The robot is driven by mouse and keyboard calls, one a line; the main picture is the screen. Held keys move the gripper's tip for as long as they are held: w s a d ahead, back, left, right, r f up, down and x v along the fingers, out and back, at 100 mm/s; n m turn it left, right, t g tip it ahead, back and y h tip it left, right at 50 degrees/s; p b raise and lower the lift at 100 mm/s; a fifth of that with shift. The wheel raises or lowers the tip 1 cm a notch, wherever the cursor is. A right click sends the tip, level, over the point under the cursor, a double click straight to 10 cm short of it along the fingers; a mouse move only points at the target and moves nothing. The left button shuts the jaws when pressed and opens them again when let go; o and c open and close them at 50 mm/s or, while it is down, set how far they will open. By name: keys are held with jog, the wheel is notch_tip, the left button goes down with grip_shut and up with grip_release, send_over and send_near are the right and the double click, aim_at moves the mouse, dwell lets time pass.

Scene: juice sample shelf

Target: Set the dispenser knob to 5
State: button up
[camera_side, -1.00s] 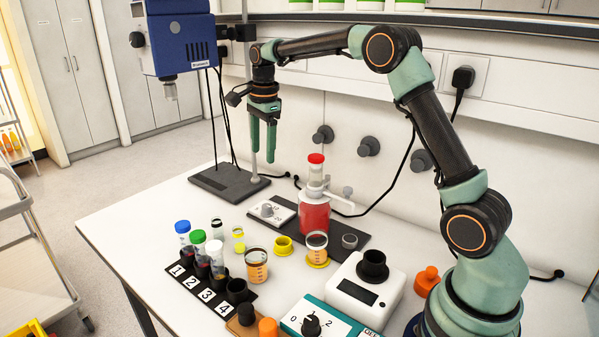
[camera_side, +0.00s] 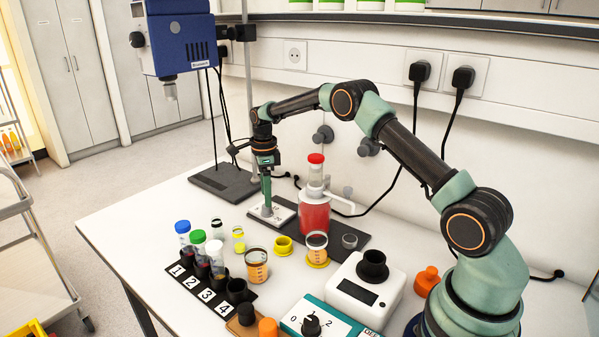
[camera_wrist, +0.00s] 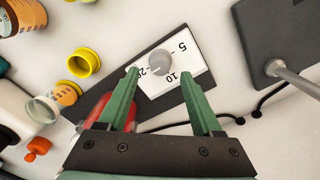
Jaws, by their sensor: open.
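The grey dispenser knob (camera_wrist: 160,62) sits on a white dial plate (camera_wrist: 155,85) with printed marks; I read 5, 10 and what looks like 25. Which mark the knob's pointer faces is too small to tell. My gripper (camera_wrist: 160,74) is open, with its green fingertips on either side of the knob's near edge and a gap to each side. In the side view my gripper (camera_side: 267,204) points down over the dial plate (camera_side: 282,220) and partly hides the knob. The dispenser bottle (camera_side: 314,215), with red liquid and a red cap, stands right beside the plate.
The dispenser stands on a dark mat (camera_side: 345,256). A stand base (camera_side: 225,182) lies behind left of the dial. Yellow ring (camera_side: 283,246), beakers (camera_side: 257,266) and numbered tube rack (camera_side: 205,290) are in front. A white device (camera_side: 365,290) stands to the right.

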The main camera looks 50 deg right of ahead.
aim_at(267, 209)
jog(key=shift+f, duration=1.8)
grip_shut()
